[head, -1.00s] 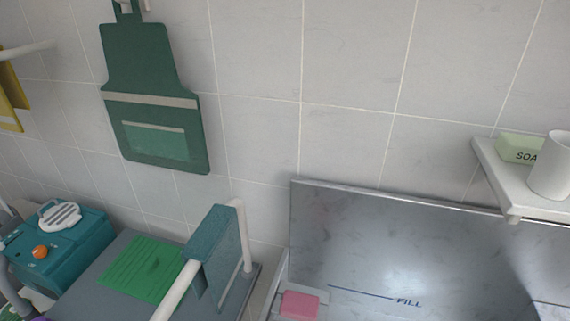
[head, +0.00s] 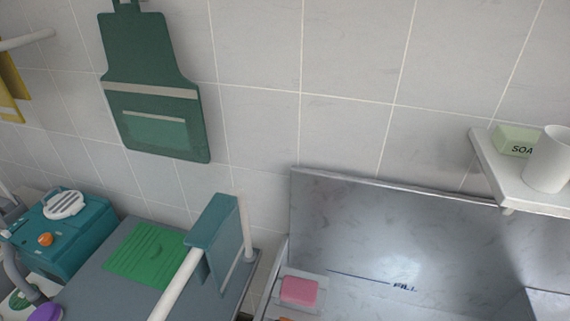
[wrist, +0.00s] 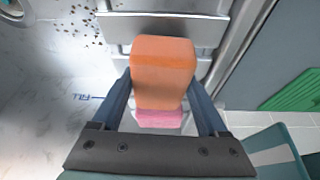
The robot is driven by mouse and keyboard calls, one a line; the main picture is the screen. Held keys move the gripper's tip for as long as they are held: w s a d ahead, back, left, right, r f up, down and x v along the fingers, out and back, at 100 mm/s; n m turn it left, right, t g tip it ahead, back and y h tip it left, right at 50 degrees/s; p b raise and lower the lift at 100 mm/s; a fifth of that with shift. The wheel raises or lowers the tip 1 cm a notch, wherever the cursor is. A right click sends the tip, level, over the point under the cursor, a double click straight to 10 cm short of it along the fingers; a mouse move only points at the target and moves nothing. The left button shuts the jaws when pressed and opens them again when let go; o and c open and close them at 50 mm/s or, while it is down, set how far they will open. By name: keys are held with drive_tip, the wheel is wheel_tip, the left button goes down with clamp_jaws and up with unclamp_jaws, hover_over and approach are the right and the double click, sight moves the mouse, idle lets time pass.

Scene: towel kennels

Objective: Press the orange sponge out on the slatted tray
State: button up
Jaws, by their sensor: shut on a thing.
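The orange sponge (wrist: 162,62) is between the two fingers of my gripper (wrist: 162,84) in the wrist view, and the gripper is shut on it. The slatted tray (wrist: 162,30) lies beyond and below it, with pale metal slats and gaps. I cannot tell whether the sponge touches the slats. A pink sponge (wrist: 158,118) sits on the near side of the orange one, partly hidden by it. In the head view the pink sponge (head: 299,290) lies on a grey ledge. An orange sliver (head: 284,319) shows at the bottom edge. My gripper is not visible there.
The metal basin (head: 400,235) with a FILL line lies right of the pink sponge. Dark specks (wrist: 85,30) dot the basin in the wrist view.

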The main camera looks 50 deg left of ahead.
drive_tip(key=shift+r+p, duration=2.3)
drive_tip(key=shift+r, duration=0.35)
drive_tip(key=shift+w, duration=0.1)
